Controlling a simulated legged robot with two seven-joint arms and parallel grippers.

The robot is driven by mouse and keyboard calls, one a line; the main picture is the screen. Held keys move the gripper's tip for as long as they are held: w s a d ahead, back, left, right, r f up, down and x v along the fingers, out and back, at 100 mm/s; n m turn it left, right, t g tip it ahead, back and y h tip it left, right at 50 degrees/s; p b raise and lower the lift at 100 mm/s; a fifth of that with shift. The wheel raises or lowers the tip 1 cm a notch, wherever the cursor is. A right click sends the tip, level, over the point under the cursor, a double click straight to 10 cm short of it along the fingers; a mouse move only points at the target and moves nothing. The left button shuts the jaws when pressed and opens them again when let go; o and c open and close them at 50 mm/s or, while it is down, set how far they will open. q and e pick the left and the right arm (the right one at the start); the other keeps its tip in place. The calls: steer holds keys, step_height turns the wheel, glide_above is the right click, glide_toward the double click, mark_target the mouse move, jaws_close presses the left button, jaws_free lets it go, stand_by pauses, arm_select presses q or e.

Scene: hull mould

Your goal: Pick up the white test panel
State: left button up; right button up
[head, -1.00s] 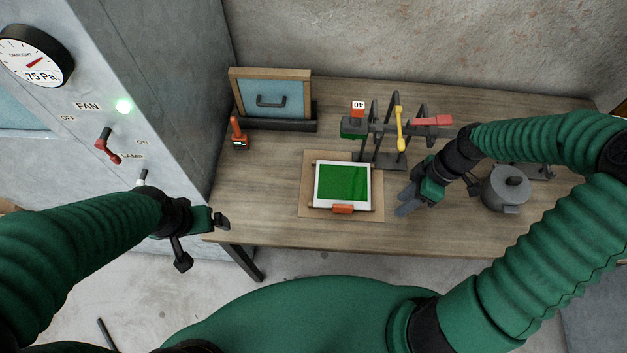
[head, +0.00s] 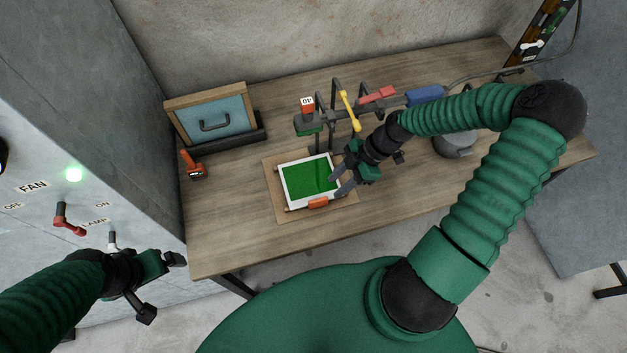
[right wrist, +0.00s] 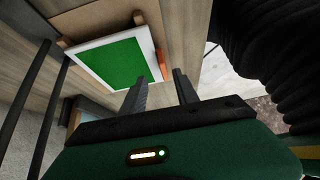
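The white test panel (head: 284,182) has a white rim around a green face and lies on a brown board (head: 277,211) on the bench. An orange piece (head: 318,202) sits at its front edge. My right gripper (head: 338,184) is open at the panel's right edge, its fingers apart with nothing between them. In the right wrist view the panel (right wrist: 88,58) lies beyond the open fingers (right wrist: 160,85), and I cannot tell whether they touch it. My left gripper (head: 168,285) is open and empty at lower left, away from the bench.
Behind the panel stands a dark rack (head: 335,118) with a yellow tool and other tools. A red-handled tool (head: 193,168) and a blue framed box (head: 212,120) stand at left. A grey pot (head: 456,146) is partly behind my right arm. The bench front left is clear.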

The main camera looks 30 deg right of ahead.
mark_target(318, 200)
steer(key=a+f, duration=0.2)
steer(key=a+f+p, duration=0.1)
steer(key=a+f, duration=0.1)
steer(key=w+a+f, duration=0.1)
steer(key=a, duration=0.2)
steer(key=shift+f, duration=0.65)
steer(key=shift+d+f, duration=0.2)
steer(key=shift+d, duration=0.7)
steer(key=c, duration=0.5)
steer(key=shift+s+a, duration=0.1)
steer(key=shift+a, duration=0.05)
steer(key=shift+c, duration=1.2)
steer(key=shift+a, duration=0.35)
jaws_close()
steer(key=shift+a+r, duration=0.1)
arm_select(q)
steer(key=shift+a+r, duration=0.6)
steer(key=shift+a, duration=0.35)
